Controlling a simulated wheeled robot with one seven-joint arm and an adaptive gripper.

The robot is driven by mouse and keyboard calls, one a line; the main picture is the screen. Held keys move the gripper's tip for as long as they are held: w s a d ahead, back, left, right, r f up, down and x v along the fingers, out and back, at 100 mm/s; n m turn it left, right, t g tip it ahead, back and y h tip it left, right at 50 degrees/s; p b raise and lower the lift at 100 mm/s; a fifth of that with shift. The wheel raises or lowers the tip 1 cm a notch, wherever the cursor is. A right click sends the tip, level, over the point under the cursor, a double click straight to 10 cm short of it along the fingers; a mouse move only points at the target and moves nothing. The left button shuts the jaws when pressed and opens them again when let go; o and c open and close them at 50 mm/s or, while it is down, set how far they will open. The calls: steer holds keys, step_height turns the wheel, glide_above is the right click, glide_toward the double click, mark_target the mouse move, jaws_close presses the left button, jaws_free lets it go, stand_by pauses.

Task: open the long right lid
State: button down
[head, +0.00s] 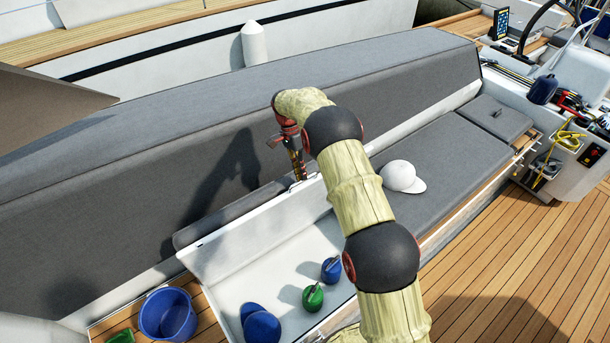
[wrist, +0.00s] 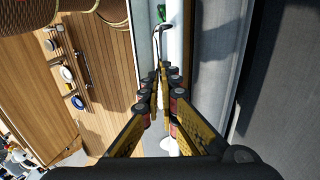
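The long lid (head: 262,228) stands raised, its white underside facing the cockpit and its grey cushioned side toward the seat back. The locker below it (head: 345,303) is open. My gripper (head: 297,175) is at the lid's upper edge, near its right end. In the wrist view the fingertips (wrist: 159,70) are drawn close together at a thin metal handle (wrist: 162,34) along the lid edge. They appear shut on it, though the contact is partly hidden by the fingers. My arm covers the locker's right end in the head view.
In the locker lie a blue cap (head: 261,327), a green item (head: 313,298) and a blue item (head: 331,270). A white cap (head: 400,177) rests on the grey seat to the right. A blue bucket (head: 168,314) stands at lower left. The wooden deck (head: 490,275) at right is clear.

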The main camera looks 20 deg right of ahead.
mark_target(302, 186)
steer(key=shift+a+x, duration=0.15)
steer(key=shift+x, duration=0.6)
steer(key=shift+a+x, duration=0.15)
steer(key=shift+x, duration=0.6)
steer(key=c, duration=1.8)
jaws_free()
steer(key=shift+w+f, duration=0.1)
steer(key=shift+w, duration=0.1)
steer(key=shift+c, duration=0.4)
steer(key=v, duration=1.2)
steer(key=shift+w+d, duration=0.2)
steer(key=shift+c, duration=0.2)
steer(key=shift+w+r, duration=0.1)
steer(key=shift+r, duration=0.45)
